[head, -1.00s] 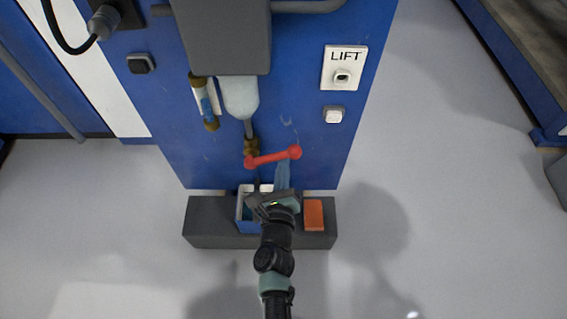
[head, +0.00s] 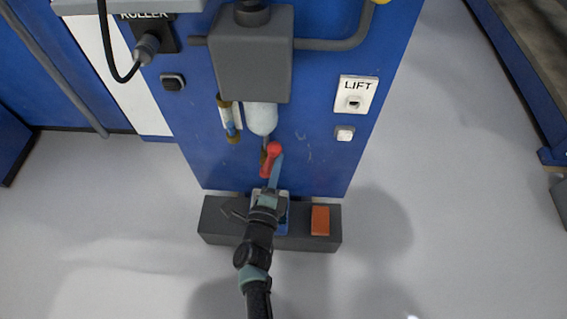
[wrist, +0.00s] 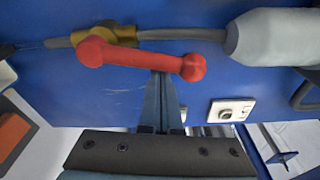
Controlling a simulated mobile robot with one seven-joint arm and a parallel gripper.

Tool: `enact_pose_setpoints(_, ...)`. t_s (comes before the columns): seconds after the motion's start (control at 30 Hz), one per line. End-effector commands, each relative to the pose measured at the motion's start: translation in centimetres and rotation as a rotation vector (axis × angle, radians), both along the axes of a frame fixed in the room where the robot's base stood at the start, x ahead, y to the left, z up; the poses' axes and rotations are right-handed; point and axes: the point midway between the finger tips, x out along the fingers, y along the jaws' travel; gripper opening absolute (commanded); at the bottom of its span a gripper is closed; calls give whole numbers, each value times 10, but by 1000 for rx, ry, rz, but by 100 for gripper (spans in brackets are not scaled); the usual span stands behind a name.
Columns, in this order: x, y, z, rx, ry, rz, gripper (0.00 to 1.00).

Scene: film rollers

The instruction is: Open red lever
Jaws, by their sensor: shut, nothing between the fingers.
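The red lever (head: 271,160) is on the blue panel, below a pale bottle-shaped part. In the head view it stands steeply, its free knob up and slightly right of its pivot. In the wrist view the lever (wrist: 145,54) runs across, with its pivot knob at the brass valve (wrist: 122,36) on the left and its free knob on the right. My gripper (head: 278,156) is shut and empty. Its fingertips (wrist: 161,76) are right beside the lever near the free knob; whether they touch cannot be told.
A grey box (head: 249,55) and pipe are above the lever. The LIFT plate (head: 356,95) and a white button (head: 345,134) are to the right. A dark ledge (head: 220,222) holds an orange block (head: 320,220) and a blue-and-white container (head: 283,222). Clear floor lies right.

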Motion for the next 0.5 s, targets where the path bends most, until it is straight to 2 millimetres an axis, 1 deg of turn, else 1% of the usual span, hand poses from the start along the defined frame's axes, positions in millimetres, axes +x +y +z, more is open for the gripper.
enact_pose_setpoints(0.1,0,6,3,-72,0,4,0)
enact_pose_setpoints(0.5,0,13,5,-67,1,4,0)
